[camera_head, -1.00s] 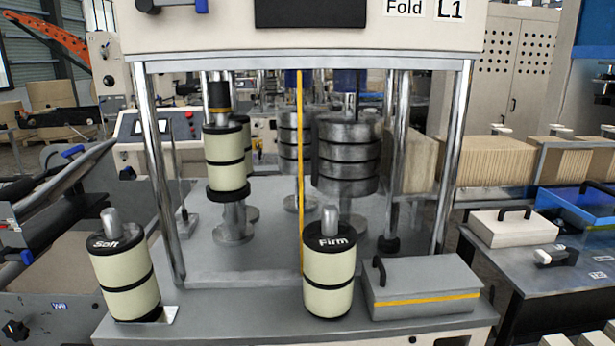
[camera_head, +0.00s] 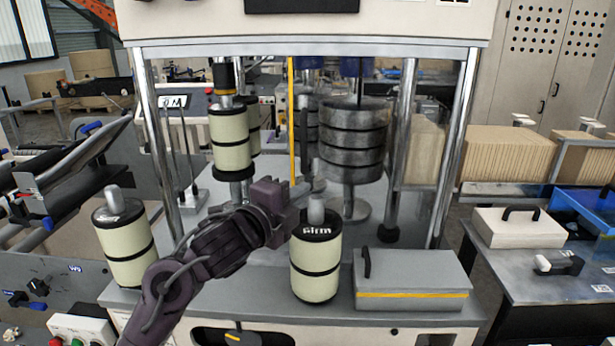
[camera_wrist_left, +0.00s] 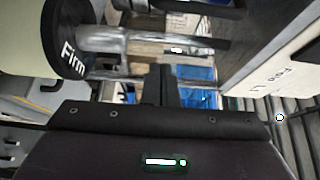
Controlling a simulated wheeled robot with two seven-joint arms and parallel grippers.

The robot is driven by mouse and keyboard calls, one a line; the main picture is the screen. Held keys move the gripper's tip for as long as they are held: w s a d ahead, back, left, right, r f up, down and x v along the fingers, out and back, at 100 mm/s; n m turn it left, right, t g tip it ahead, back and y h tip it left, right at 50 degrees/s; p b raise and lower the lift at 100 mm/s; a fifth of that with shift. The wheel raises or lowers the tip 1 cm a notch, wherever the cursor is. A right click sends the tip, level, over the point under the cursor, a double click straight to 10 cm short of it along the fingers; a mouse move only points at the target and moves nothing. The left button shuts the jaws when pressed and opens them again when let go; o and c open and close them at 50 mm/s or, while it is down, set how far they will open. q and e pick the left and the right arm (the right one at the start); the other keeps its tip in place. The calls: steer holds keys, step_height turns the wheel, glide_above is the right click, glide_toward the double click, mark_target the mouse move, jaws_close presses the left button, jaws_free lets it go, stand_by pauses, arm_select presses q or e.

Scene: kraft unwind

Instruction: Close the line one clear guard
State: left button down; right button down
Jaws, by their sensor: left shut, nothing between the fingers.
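A machine frame (camera_head: 300,44) with metal posts stands in front of me. A thin vertical yellow strip (camera_head: 292,110) runs down its opening, apparently the clear guard's edge; the clear panel itself is hard to make out. My left gripper (camera_head: 306,186) is shut and empty, pointing right, beside the strip's lower part and just above the roller marked Firm (camera_head: 316,268). My right gripper is out of view.
A second cream roller (camera_head: 124,245) stands at the left of the ledge. A grey box (camera_head: 412,285) with a yellow stripe sits right of the Firm roller. Inside the frame are a hanging cream roller (camera_head: 230,138) and a stack of metal discs (camera_head: 352,138).

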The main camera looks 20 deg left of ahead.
arm_select(q)
steer(key=p+x, duration=0.4)
steer(key=x, duration=0.6)
steer(key=a+p, duration=0.1)
steer(key=a, duration=0.1)
steer(key=a+p, duration=0.1)
steer(key=a, duration=0.1)
steer(key=shift+s+r, duration=0.2)
steer(key=shift+s, duration=0.05)
steer(key=shift+w+d, duration=0.1)
